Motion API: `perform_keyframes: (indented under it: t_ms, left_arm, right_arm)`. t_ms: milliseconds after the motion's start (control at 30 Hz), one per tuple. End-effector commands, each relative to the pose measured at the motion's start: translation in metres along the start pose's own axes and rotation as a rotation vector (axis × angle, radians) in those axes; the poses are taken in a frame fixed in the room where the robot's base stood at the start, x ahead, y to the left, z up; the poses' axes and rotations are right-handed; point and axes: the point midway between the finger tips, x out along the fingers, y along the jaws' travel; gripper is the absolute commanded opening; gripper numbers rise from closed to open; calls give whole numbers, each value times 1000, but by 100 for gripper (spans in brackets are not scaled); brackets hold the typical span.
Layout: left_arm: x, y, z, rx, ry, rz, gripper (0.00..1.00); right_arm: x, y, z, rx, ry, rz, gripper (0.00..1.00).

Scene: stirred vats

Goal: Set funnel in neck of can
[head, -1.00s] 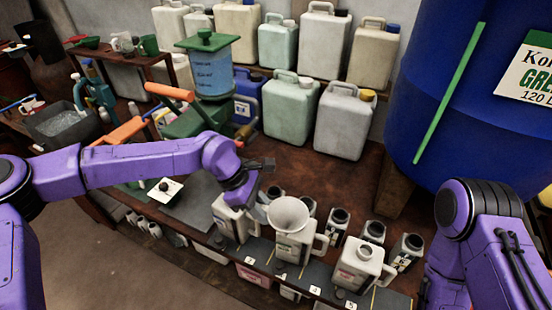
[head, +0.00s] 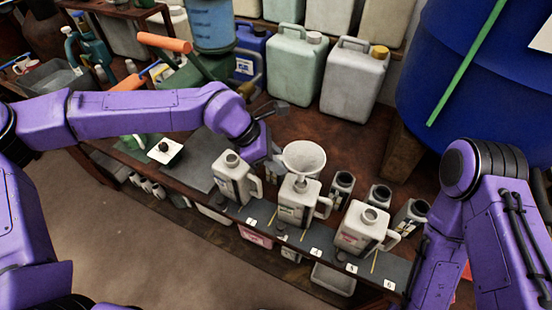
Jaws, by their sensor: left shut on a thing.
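A white funnel (head: 304,157) is upright, wide mouth up, over the middle white can (head: 297,205) at the bench's front edge. Its lower end is close to the can's neck (head: 300,184); I cannot tell whether the spout is inside. My left gripper (head: 279,156) reaches in from the left and is shut on the funnel at its left side; the fingertips are mostly hidden. Similar white cans stand to the left (head: 236,178) and right (head: 362,228), each with an open neck. My right arm shows at the right, but its gripper is out of view.
Small dark-labelled bottles (head: 342,188) stand just behind the cans. Big jerrycans (head: 355,83) line the back, and a large blue drum (head: 455,70) stands at the right. Numbered tags (head: 316,252) mark the front edge. The brown bench top behind the bottles is clear.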

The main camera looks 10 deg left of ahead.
Motion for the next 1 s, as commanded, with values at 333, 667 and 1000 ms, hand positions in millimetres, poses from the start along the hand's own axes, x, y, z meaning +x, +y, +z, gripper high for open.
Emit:
perform_keyframes:
  t_ms: [333,667,1000]
  left_arm:
    - [26,0,-17,1,1,-1,0]
    - [46,1,-29,0,1,-1,0]
    - [47,1,-30,0,0,-1,0]
  right_arm:
    - [18,-2,7,0,0,0,43]
    - [26,-2,11,0,0,0,43]
    - [26,-2,11,0,0,0,43]
